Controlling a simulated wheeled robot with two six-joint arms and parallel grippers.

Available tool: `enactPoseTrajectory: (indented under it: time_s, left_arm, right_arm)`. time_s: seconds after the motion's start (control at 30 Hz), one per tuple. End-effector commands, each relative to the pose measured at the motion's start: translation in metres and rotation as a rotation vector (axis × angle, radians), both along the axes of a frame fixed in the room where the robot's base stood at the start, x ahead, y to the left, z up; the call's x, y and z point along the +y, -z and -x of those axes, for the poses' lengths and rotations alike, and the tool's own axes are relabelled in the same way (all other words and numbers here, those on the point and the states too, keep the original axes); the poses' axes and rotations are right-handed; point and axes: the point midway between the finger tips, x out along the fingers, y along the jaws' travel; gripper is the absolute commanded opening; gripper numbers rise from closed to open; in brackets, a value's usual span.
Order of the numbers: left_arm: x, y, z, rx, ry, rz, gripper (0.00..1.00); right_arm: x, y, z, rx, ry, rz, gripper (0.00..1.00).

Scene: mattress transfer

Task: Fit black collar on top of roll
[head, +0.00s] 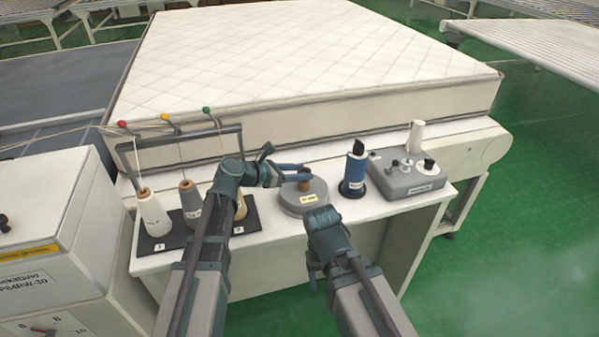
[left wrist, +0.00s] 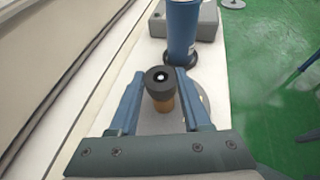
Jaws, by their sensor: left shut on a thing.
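The black collar (left wrist: 160,76) shows in the left wrist view as a dark ring with a pale centre, directly above a brown cylinder (left wrist: 164,104). My left gripper (head: 300,173) is shut on the collar, one blue finger on each side. In the head view the brown cylinder (head: 304,186) stands on a round grey base (head: 302,201). The roll (head: 353,176) is blue, upright on a black foot, with a dark top, right of my left gripper. The roll also shows in the left wrist view (left wrist: 182,32). My right gripper (head: 325,232) is in front of the grey base; its fingers are unclear.
A grey control box (head: 408,178) with knobs and a white cone stands right of the roll. Several thread cones (head: 152,212) stand on a black mat at the left, under a thread frame. A quilted mattress (head: 300,50) lies behind the white table (head: 385,211).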

Motion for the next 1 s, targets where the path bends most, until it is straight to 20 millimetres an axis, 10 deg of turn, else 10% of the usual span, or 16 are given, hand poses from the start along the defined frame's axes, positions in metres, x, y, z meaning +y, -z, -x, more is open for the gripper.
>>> enactPoseTrajectory:
  time_s: [0.4, 0.43, 0.6, 1.0]
  left_arm:
    - [0.0000, 0.0113, 0.0000, 0.000, 0.000, 0.000, 0.00]
    - [0.0000, 0.0108, 0.0000, 0.000, 0.000, 0.000, 0.50]
    - [0.0000, 0.0099, 0.0000, 0.000, 0.000, 0.000, 0.80]
    - [0.0053, 0.0062, 0.0037, 0.000, -0.001, 0.000, 0.83]
  right_arm:
    - [0.0000, 0.0113, 0.0000, 0.000, 0.000, 0.000, 0.71]
    - [0.0000, 0.0109, 0.0000, 0.000, 0.000, 0.000, 0.71]
    - [0.0000, 0.0099, 0.0000, 0.000, 0.000, 0.000, 0.71]
    - [0.0000, 0.0061, 0.0000, 0.000, 0.000, 0.000, 0.71]
